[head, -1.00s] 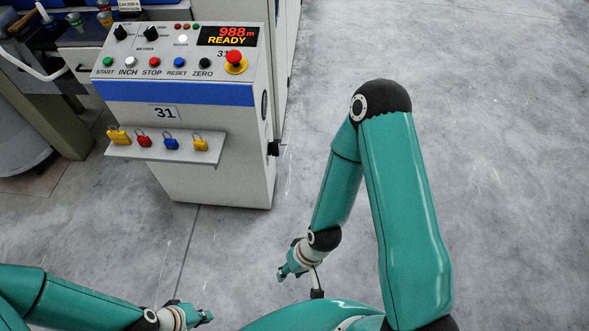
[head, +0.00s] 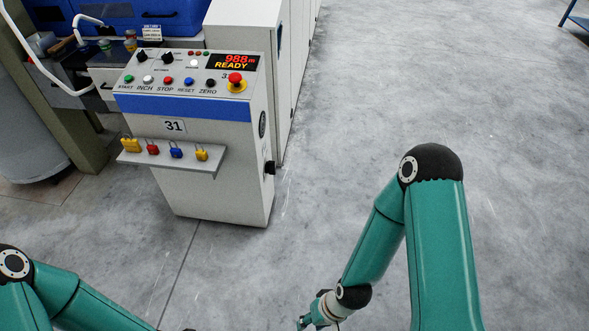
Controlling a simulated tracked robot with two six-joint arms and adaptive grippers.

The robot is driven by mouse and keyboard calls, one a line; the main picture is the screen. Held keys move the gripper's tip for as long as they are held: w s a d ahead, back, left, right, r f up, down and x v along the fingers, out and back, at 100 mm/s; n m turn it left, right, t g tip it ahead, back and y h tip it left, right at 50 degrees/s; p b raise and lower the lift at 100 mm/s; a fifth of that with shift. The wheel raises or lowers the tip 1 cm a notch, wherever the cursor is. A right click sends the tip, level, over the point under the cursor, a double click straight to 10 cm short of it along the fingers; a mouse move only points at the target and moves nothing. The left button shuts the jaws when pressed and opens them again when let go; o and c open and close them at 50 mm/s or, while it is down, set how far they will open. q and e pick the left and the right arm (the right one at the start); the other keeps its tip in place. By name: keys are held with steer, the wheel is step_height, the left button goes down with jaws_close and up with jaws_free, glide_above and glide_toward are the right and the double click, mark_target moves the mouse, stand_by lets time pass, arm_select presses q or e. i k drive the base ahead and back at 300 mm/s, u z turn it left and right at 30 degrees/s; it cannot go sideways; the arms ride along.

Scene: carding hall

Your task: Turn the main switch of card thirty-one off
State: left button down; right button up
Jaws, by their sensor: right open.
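The card thirty-one control console (head: 200,205) stands upright at upper left, with a "31" label on its front. A black knob (head: 269,167) sticks out low on its right side; its setting is too small to read. The display (head: 233,62) reads 988 m and READY. Two black rotary knobs, coloured push-buttons and a red emergency button (head: 236,79) sit on the sloped top. My right gripper (head: 303,323) is open at the bottom edge, partly cut off, well below and apart from the console. My left gripper is below the picture; only its arm shows at lower left.
A shelf (head: 205,167) on the console front holds several padlocks, yellow, red and blue. Tall pale machine cabinets (head: 283,80) stand behind the console. A grey drum (head: 28,140) is at far left. The concrete floor right of the console is clear.

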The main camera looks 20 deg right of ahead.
mark_target(271, 164)
steer(key=z, duration=0.5)
steer(key=i, duration=1.1)
steer(key=u, duration=1.9)
steer(key=k, duration=0.85)
steer(key=z, duration=0.6)
